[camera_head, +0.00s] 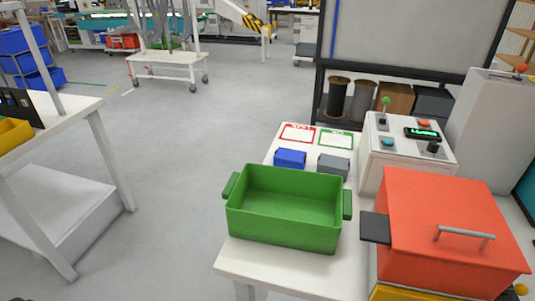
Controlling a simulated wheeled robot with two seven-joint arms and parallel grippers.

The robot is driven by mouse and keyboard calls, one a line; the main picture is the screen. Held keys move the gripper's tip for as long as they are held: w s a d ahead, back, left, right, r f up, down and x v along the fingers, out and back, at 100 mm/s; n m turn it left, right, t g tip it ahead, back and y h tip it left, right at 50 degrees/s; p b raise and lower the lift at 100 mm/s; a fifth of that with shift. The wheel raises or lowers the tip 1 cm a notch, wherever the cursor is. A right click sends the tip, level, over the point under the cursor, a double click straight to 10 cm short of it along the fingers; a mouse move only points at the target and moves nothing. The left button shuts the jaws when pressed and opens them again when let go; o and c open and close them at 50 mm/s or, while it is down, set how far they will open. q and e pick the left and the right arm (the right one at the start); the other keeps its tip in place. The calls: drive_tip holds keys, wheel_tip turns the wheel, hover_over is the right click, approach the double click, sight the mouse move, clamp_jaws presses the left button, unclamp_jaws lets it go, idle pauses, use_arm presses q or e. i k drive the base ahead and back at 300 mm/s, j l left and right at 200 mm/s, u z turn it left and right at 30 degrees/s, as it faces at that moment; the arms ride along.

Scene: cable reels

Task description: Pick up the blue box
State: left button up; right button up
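A small blue box (290,158) sits on the white table (235,262), just behind a green open bin (283,206). The bin's back rim hides a little of its lower part. A grey box (334,165) of similar size stands to its right, a small gap apart. Neither of my grippers shows in the head view.
The green bin looks empty. A red lidded container (447,225) with a metal handle stands at the right, on something yellow. A white control box (405,150) with buttons is behind it. Red-framed (297,134) and green-framed signs lie behind the boxes.

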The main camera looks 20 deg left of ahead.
sight(280, 163)
drive_tip(key=j+z, duration=0.1)
drive_tip(key=j, duration=0.4)
drive_tip(key=j+z, duration=0.15)
drive_tip(key=j, duration=0.4)
drive_tip(key=j+z, duration=0.1)
drive_tip(key=j, duration=0.4)
drive_tip(key=k+j+z, duration=0.1)
drive_tip(key=j, duration=0.45)
drive_tip(key=k+j+z, duration=0.15)
drive_tip(key=j, duration=0.35)
drive_tip(key=k+j+z, duration=0.1)
drive_tip(key=j, duration=0.4)
